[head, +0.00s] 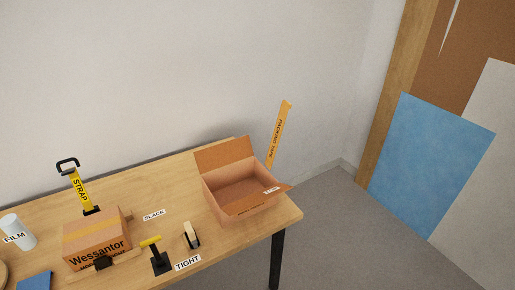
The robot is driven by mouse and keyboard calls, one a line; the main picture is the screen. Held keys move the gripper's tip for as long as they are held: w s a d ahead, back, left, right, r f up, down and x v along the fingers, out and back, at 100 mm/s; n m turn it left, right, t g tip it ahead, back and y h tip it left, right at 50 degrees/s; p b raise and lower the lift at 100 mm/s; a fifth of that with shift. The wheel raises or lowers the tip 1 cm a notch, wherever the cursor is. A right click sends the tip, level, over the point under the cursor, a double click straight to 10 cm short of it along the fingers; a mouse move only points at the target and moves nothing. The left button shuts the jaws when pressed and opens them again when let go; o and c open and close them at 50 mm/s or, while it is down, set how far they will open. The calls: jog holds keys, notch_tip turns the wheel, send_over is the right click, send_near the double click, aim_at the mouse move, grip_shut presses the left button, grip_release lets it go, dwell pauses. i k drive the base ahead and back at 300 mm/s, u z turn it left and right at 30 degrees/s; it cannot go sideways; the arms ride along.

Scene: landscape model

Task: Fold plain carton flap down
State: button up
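The plain brown carton (242,205) stands open near the right end of the wooden table. Its back flap (224,153) stands up, leaning back toward the wall. Another flap (272,190) sticks outward at the front right and bears a small white label too small to read. The inside of the carton looks empty. My gripper does not show in this view.
On the wooden table (175,185) are a "Wessantor" box (97,242), a yellow "STRAP" piece (80,189), a yellow-handled lever (157,257) between "SLACK" and "TIGHT" labels, a small dark-and-tan item (191,236) and a "FILM" roll (17,232). Orange packing tape (279,134) rises behind the carton.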

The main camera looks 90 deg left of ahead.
aim_at(215, 157)
jog(key=u, duration=0.05)
jog(key=i, duration=0.9)
jog(key=u, duration=5.15)
jog(key=i, duration=1.05)
jog(key=z, duration=0.1)
